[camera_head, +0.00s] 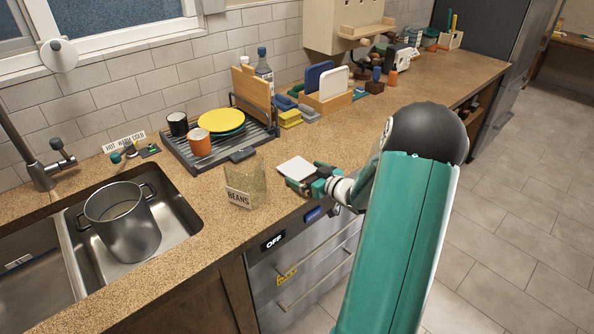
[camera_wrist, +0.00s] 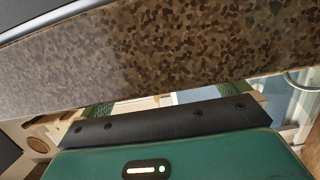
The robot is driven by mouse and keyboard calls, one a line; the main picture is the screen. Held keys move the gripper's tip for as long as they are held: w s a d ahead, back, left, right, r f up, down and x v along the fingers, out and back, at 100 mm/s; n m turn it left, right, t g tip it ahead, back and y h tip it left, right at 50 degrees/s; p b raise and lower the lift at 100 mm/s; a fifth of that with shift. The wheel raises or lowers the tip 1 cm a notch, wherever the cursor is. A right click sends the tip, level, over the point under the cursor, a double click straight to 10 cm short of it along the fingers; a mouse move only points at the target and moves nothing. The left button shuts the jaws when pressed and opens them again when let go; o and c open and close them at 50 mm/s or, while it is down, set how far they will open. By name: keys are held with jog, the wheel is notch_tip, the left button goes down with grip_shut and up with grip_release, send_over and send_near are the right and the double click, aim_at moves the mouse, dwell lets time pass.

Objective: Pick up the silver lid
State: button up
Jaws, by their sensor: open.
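A pale round disc with a dark knob at its middle (camera_head: 58,55) shows by the window at the upper left; it looks like a lid, but I cannot tell whether it is the silver lid. A silver pot (camera_head: 122,228) stands uncovered in the sink. My gripper (camera_head: 297,183) is open at the counter's front edge, far to the right of the disc and pot. A flat white square piece (camera_head: 295,167) shows beside it. The wrist view shows my green gripper body and the speckled counter (camera_wrist: 150,55) close up, with no lid visible.
A clear container labelled BEANS (camera_head: 246,187) stands left of my gripper. Behind it are a dish rack (camera_head: 187,155) with a yellow plate (camera_head: 221,120) and cups. A faucet (camera_head: 38,165) rises behind the sink. Drawers (camera_head: 300,270) are below the counter.

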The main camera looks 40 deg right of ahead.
aim_at(299, 170)
jog(key=w, duration=0.3)
jog(key=shift+f, duration=0.25)
jog(key=c, duration=0.7)
jog(key=shift+r, duration=0.15)
jog(key=shift+c, duration=0.2)
jog(key=shift+r, duration=0.5)
notch_tip(299, 170, up, 2)
jog(key=shift+s+a+r, duration=0.1)
jog(key=shift+r, duration=0.1)
jog(key=s+a+r, duration=0.7)
jog(key=s+r, duration=0.2)
jog(key=s, duration=0.2)
jog(key=shift+s+a+r, duration=0.2)
jog(key=shift+s+a, duration=0.05)
jog(key=shift+a, duration=0.05)
